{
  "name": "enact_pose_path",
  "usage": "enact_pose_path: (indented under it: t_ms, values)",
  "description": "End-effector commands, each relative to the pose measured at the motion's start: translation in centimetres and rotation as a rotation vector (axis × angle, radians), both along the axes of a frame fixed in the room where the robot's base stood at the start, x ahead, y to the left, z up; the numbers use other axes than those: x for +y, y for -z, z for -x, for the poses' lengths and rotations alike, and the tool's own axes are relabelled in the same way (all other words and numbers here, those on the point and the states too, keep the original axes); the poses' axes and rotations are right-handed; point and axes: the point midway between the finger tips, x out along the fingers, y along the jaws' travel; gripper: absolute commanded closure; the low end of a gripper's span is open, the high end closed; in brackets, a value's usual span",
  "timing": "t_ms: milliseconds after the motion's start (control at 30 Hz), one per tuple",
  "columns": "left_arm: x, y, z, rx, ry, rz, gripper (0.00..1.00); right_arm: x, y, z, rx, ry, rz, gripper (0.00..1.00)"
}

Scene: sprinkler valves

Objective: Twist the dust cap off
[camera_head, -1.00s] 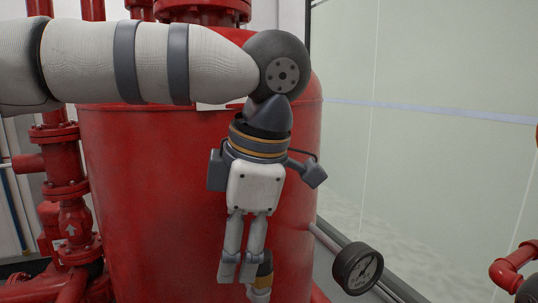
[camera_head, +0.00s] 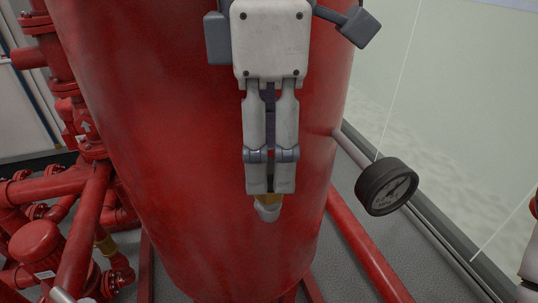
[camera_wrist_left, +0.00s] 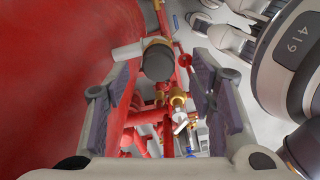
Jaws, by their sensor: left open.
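The dark, round dust cap (camera_wrist_left: 157,62) shows in the left wrist view, with a brass ring around it, at the end of a pale pipe stub (camera_wrist_left: 127,52) from the red tank. My left gripper (camera_wrist_left: 160,82) is open, one padded finger on each side of the cap in that view. In the head view my left gripper (camera_head: 269,186) points down in front of the tank. Its fingers hide the cap there; only some brass and the pale stub (camera_head: 267,211) show below the fingertips. My right gripper is not in view.
The big red tank (camera_head: 180,150) stands close behind my left gripper. A black pressure gauge (camera_head: 386,187) juts out on the right. Red pipes and valves (camera_head: 75,210) crowd the left. Grey floor lies below, and a pale wall is at the right.

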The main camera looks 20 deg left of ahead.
Motion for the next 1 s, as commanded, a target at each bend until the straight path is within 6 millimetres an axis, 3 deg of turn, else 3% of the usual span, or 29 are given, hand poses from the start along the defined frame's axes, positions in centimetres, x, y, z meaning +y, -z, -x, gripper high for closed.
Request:
enact_pose_path:
  t_ms: [167, 433, 467, 667, 733, 767, 867, 1000]
  values:
    - [0.0, 1.9, 0.0, -0.001, 0.0, 0.0, 0.5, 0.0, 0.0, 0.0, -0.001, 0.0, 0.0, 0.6]
    - [0.0, 2.1, 0.0, -0.003, -0.001, 0.0, 0.5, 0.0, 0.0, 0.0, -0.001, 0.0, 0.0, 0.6]
    - [0.0, 2.1, 0.0, -0.002, -0.001, 0.0, 0.52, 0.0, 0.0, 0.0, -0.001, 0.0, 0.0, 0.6]
    - [0.0, 2.1, 0.0, -0.002, 0.0, -0.001, 0.98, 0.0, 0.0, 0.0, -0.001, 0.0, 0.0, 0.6]
    - [0.0, 2.1, 0.0, -0.002, 0.0, -0.001, 1.0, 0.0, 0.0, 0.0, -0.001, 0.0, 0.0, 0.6]
    - [0.0, 2.1, 0.0, -0.002, 0.0, -0.001, 0.77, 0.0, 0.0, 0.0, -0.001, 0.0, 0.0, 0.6]
    - [0.0, 2.1, 0.0, -0.002, 0.0, -0.002, 0.99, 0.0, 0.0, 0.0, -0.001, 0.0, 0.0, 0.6]
    - [0.0, 2.1, 0.0, -0.002, -0.059, -0.002, 1.0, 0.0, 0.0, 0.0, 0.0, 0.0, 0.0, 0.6]
